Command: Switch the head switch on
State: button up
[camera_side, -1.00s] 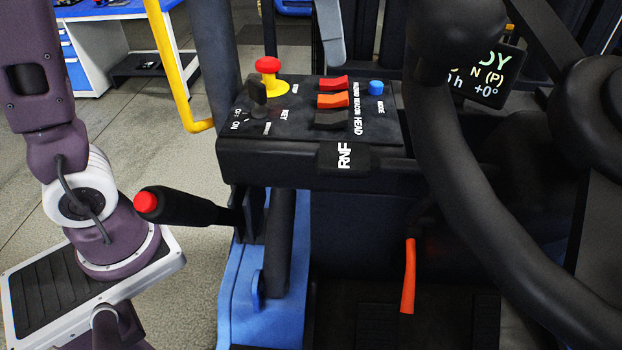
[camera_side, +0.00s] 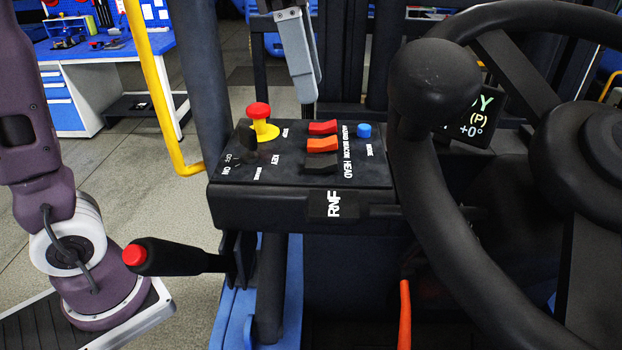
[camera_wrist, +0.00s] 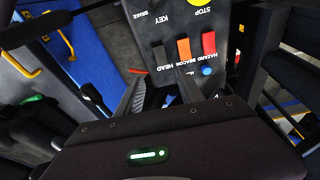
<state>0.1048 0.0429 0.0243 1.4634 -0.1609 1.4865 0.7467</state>
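The black head switch (camera_side: 320,164) is a rocker on the dark control panel, in front of the orange beacon switch (camera_side: 322,145) and the red hazard switch (camera_side: 323,127). I cannot tell its position surely. It also shows in the wrist view (camera_wrist: 160,56), left of the orange switch. In the wrist view, the two dark fingers of my gripper (camera_wrist: 161,76) are spread apart with nothing between them, their tips near the head switch's end of the row. In the side view, a grey finger of my gripper (camera_side: 304,92) hangs above and behind the switches, not touching them.
A red-topped yellow stop button (camera_side: 260,122), a black key (camera_side: 247,147) and a blue mode button (camera_side: 364,130) share the panel. The steering wheel (camera_side: 422,215) with its knob stands close on the right. A red-tipped lever (camera_side: 180,259) sticks out front left.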

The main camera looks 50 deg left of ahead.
jog(key=t+h, duration=0.1)
jog(key=t, duration=0.1)
send_near(326, 161)
jog(key=x, duration=0.7)
jog(key=shift+w+f, duration=0.2)
jog(key=shift+f, duration=0.1)
grip_shut()
